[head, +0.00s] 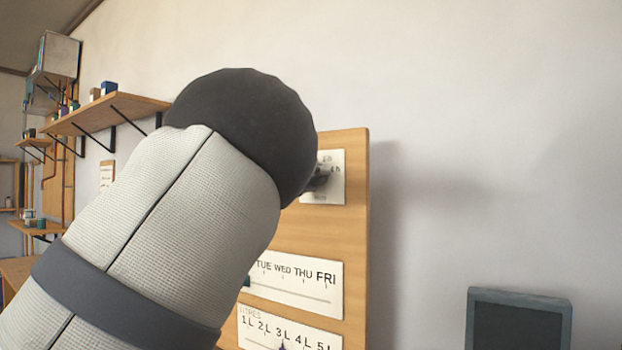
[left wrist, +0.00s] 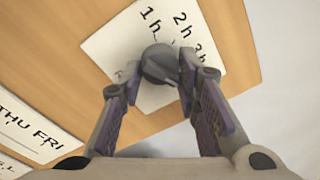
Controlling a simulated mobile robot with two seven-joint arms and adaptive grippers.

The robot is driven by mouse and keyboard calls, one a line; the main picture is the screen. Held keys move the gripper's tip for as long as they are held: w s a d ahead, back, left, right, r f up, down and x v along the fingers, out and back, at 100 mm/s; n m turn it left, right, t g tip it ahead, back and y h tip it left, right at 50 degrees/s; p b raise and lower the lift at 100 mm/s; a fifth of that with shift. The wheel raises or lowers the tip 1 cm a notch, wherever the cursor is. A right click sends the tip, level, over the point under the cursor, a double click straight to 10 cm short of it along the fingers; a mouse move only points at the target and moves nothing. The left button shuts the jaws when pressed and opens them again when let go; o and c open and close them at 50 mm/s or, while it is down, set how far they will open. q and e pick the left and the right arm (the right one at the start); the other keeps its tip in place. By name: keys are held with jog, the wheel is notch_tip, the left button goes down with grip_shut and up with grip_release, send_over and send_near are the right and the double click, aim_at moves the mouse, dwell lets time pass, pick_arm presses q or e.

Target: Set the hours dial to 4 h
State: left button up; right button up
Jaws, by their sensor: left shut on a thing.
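The hours dial (left wrist: 158,62) is a dark grey round knob on a white card (left wrist: 112,40), fixed to a wooden board. The marks 1 h, 2 h and 3 h can be read around it in the left wrist view. My left gripper (left wrist: 160,78) has one finger on each side of the knob and is shut on it. In the head view my left arm hides most of the gripper and dial. Only the right part of the hours card (head: 337,180) shows there, with a dark shape against it. I cannot tell which mark the dial points to. My right gripper is not in view.
Below on the wooden board (head: 358,225) are a weekday slider card (head: 300,284) and a litres card (head: 275,330). A dark grey box-like panel (head: 519,318) stands at the lower right. Wall shelves (head: 108,110) hold small items at left. Bare wall fills the right.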

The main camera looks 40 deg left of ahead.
pick_arm(q)
jog(key=shift+r+m, duration=0.25)
jog(key=shift+m, duration=0.05)
dwell(0.4)
jog(key=o, duration=1.1)
jog(key=shift+a, duration=0.1)
jog(key=shift+o, duration=0.3)
jog(key=shift+f, duration=0.15)
jog(key=shift+s, duration=0.1)
jog(key=s, duration=1.1)
jog(key=shift+s+d+f, duration=0.3)
jog(key=shift+s+d, duration=0.05)
jog(key=shift+d, duration=0.05)
